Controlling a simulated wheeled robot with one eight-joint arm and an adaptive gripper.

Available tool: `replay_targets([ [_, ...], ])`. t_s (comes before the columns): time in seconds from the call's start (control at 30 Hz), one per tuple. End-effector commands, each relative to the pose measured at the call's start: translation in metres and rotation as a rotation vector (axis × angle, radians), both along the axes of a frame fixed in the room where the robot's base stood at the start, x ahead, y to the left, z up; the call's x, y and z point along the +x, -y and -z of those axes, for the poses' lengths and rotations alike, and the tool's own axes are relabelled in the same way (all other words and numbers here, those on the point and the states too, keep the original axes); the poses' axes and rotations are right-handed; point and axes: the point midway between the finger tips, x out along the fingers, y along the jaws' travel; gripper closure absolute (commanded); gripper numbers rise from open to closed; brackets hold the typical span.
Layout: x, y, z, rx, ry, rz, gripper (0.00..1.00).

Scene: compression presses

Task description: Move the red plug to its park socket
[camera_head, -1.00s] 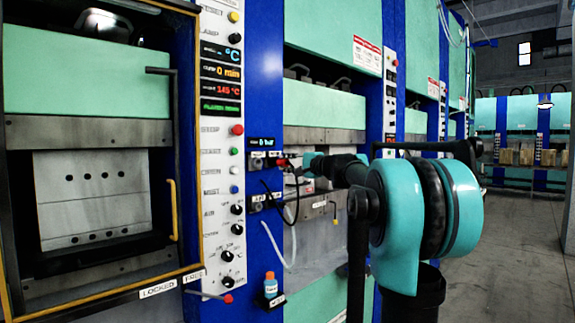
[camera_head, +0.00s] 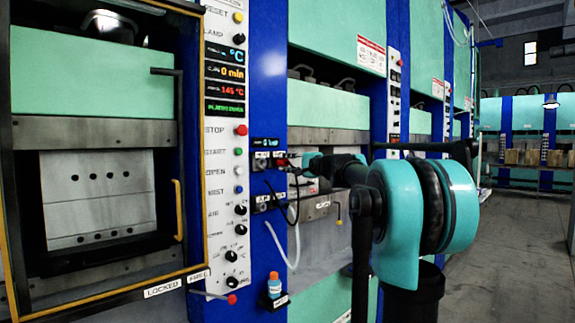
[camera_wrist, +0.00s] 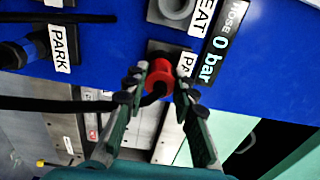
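The red plug (camera_wrist: 160,75) is in the middle of the wrist view, in front of a dark square socket plate (camera_wrist: 165,48) beside a label reading "PA", partly hidden. A dark cable leaves the plug's near end. I cannot tell how deep the plug sits. My gripper (camera_wrist: 160,84) has one finger on each side of the plug, closed up against it. Above it is an empty grey round socket (camera_wrist: 176,8) with a label ending in "EAT". In the head view the red plug (camera_head: 282,162) shows small at the blue column, left of my gripper (camera_head: 294,164).
A blue plug (camera_wrist: 14,54) sits at the left beside a "PARK" label (camera_wrist: 62,48). A black cable crosses the wrist view below. A control panel (camera_head: 226,150), an open press (camera_head: 95,190) and a small bottle (camera_head: 274,284) stand left of my arm. Floor is clear at right.

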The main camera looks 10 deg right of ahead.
Motion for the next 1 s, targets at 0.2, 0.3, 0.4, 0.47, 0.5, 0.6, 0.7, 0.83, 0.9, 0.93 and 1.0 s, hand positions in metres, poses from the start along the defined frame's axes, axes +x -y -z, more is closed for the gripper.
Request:
replay_targets([
  [0.2,0.0,0.0,0.0,0.0,0.0,0.0,0.51],
  [0.3,0.0,0.0,0.0,0.0,0.0,0.0,0.51],
  [0.4,0.0,0.0,0.0,0.0,0.0,0.0,0.51],
  [0.47,-0.001,0.001,0.0,0.0,0.0,0.0,0.51],
  [0.5,-0.002,0.001,0.0,0.0,0.0,0.0,0.51],
  [0.6,-0.008,0.007,0.0,0.0,0.0,0.001,0.51],
  [0.7,-0.021,0.016,0.0,0.0,0.0,0.003,0.51],
  [0.83,-0.043,0.032,0.0,0.0,0.0,0.003,0.51],
  [0.9,-0.055,0.041,0.0,0.0,0.0,0.004,0.51],
  [0.93,-0.059,0.045,0.0,0.0,0.0,0.003,0.51],
  [1.0,-0.07,0.052,0.0,0.0,0.0,0.004,0.51],
])
